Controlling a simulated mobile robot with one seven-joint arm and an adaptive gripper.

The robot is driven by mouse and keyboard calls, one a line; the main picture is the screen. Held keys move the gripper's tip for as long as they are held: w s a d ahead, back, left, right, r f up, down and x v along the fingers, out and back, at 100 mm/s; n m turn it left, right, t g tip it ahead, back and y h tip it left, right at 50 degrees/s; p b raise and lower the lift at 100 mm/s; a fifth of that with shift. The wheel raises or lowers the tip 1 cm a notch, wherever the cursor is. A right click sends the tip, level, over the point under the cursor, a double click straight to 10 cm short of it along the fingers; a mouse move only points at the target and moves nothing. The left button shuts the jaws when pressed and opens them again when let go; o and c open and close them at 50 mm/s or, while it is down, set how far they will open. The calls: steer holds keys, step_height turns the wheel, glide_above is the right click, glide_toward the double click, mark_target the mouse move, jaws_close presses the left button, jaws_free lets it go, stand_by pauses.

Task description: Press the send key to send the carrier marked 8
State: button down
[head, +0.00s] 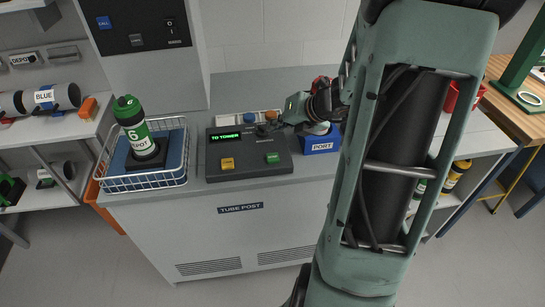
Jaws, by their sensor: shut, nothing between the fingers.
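A dark console (248,150) stands on the counter, and its green display (225,137) reads "TO TOWER". A yellow key (228,163) and a green key (273,158) sit on its top; their markings are too small to read. A green-capped carrier (138,128) stands in the wire basket left of the console; its number looks like 6, and part of its label is hidden. I see no carrier clearly marked 8. My gripper (274,127) is shut and empty, over the console's back right part, behind the green key. Whether it touches the console cannot be told.
A wire basket (147,182) stands left of the console. A blue box marked POST (320,145) is just right of it, close to my gripper. Blue and orange items lie behind the console. Shelves at left hold a BLUE-labelled cylinder (58,97).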

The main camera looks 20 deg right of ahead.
mark_target(275, 158)
steer(key=shift+f+b, duration=4.15)
steer(key=shift+f, duration=0.25)
steer(key=shift+f, duration=0.4)
